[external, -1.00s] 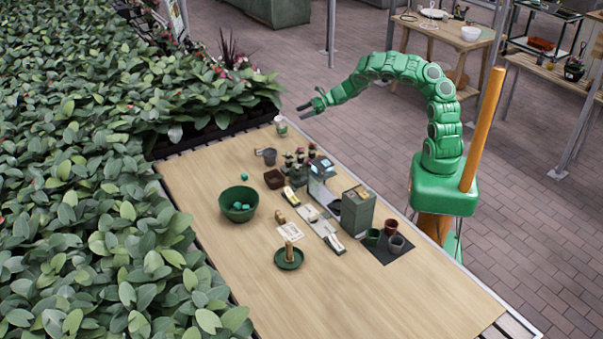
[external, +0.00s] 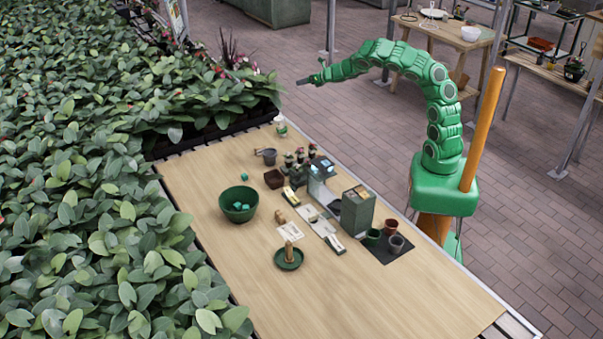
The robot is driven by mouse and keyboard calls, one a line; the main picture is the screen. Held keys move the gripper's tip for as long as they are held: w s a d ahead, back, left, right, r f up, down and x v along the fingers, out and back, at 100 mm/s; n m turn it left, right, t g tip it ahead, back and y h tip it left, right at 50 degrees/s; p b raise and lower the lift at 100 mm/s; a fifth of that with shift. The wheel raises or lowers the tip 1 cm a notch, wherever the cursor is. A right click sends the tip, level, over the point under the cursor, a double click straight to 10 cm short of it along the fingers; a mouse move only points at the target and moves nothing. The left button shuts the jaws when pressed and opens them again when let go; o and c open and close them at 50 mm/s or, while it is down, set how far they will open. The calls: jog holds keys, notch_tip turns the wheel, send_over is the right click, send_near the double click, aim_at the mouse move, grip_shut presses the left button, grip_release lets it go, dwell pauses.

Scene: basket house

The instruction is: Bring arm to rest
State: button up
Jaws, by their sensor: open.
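My green arm (external: 440,110) arches up from its base at the right of the table and reaches left. My gripper (external: 305,80) is at the end of it, above and beyond the table's far end. It is open and holds nothing that I can see. Its fingers are small in this view. Nothing touches the gripper or the arm.
The wooden table (external: 400,295) bears a green bowl (external: 239,213) with teal cubes, a loose cube (external: 244,177), a green dish (external: 288,262), grey-green boxes (external: 357,213) and small pots (external: 395,243). A bottle (external: 280,126) stands at the far end. Dense plants (external: 80,190) border the left.

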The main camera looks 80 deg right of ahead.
jog(key=s+r+m+g+h, duration=0.5)
jog(key=s+r+m, duration=0.5)
jog(key=r+m, duration=0.5)
jog(key=s+a+f+m+g+y, duration=0.2)
jog(key=s+a+m, duration=0.4)
jog(key=s+a, duration=0.4)
jog(key=s+a+f+m+g+y, duration=0.25)
jog(key=s+a+m, duration=0.4)
jog(key=a, duration=0.65)
jog(key=s+a+f+m+g+y, duration=0.1)
jog(key=s+a+f+m+y, duration=0.15)
jog(key=s+a+m, duration=0.55)
jog(key=s+a+n+g, duration=0.2)
jog(key=s+a, duration=0.2)
jog(key=s, duration=0.5)
jog(key=s+a+n+g, duration=0.2)
jog(key=s+a, duration=0.2)
jog(key=s, duration=0.5)
jog(key=shift+n, duration=0.35)
jog(key=shift+w, duration=0.1)
